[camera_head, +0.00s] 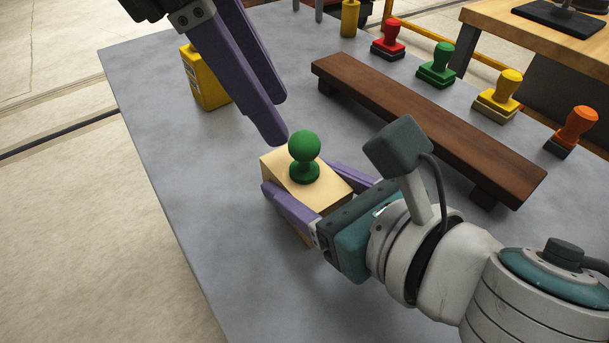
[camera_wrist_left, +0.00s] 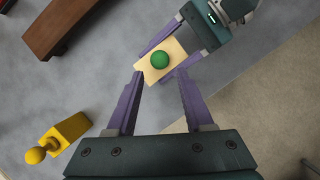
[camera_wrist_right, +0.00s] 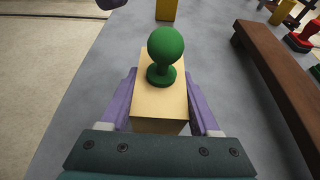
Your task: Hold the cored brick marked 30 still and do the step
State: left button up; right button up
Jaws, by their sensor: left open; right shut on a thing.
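A pale tan brick (camera_head: 330,192) stands on the grey table with a green round-headed knob (camera_head: 304,146) on its top. No number 30 shows on its visible faces. My right gripper (camera_head: 302,180) is shut on the brick's sides, and the brick also shows between its fingers in the right wrist view (camera_wrist_right: 160,105). My left gripper (camera_head: 277,119) is open and empty, above the table and just beyond the brick. In the left wrist view the brick (camera_wrist_left: 172,46) and green knob (camera_wrist_left: 160,60) appear past the left fingertips.
A brown wooden rack (camera_head: 430,125) runs along the table to the right. Beyond it stand red (camera_head: 391,35), green (camera_head: 440,62), yellow (camera_head: 503,90) and orange (camera_head: 576,126) stamps. A yellow block (camera_head: 207,82) with a knob (camera_wrist_left: 36,155) stands behind my left gripper. The table's front left is clear.

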aim_at(293, 139)
pick_arm(q)
jog(key=x, duration=0.6)
jog(key=shift+d+f, duration=0.1)
jog(key=shift+f, duration=0.15)
grip_shut()
dwell(0.8)
